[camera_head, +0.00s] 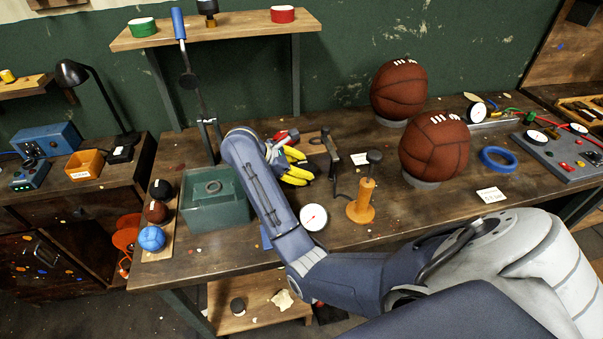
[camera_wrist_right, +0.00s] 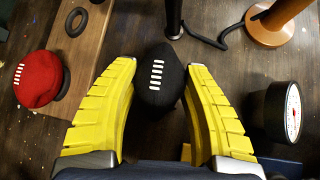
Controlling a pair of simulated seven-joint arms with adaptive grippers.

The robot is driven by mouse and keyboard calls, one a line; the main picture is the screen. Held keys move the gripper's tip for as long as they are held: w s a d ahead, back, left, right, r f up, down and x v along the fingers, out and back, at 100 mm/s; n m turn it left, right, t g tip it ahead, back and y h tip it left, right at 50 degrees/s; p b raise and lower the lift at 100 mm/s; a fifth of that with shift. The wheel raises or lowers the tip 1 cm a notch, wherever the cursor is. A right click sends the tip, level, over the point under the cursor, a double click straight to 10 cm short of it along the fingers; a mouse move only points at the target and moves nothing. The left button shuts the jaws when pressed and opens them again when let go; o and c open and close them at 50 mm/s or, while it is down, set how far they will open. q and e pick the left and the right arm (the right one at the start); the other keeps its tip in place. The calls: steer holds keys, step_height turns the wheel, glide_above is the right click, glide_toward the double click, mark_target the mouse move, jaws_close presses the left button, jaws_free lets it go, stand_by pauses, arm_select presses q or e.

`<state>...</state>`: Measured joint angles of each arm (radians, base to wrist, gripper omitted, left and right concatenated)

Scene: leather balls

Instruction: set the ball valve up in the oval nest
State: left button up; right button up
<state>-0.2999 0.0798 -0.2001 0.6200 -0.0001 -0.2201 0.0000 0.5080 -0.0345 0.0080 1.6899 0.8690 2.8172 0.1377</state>
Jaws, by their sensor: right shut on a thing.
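My right gripper (camera_wrist_right: 163,75) has its yellow fingers on both sides of a small black oval ball (camera_wrist_right: 158,78) with white laces facing the wrist camera. No valve can be made out on it. In the head view the right gripper (camera_head: 297,168) is low over the workbench, and its fingers hide most of the ball. A dark oval ring (camera_wrist_right: 76,22), which looks like the nest, lies on a wooden board (camera_wrist_right: 88,48) up and left of the ball in the wrist view. It looks empty and apart from the gripper. My left gripper is out of view.
A red laced ball (camera_wrist_right: 38,78) is at the board's left. An orange pump (camera_head: 362,205) and a round gauge (camera_head: 314,217) stand right of the gripper. A green bin (camera_head: 215,205) is left. Two big brown balls (camera_head: 435,148) sit further right.

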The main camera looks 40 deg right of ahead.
steer(key=shift+f, duration=0.9)
steer(key=o, duration=1.2)
steer(key=shift+f, duration=0.15)
steer(key=shift+v, duration=3.85)
steer(key=shift+d, duration=0.15)
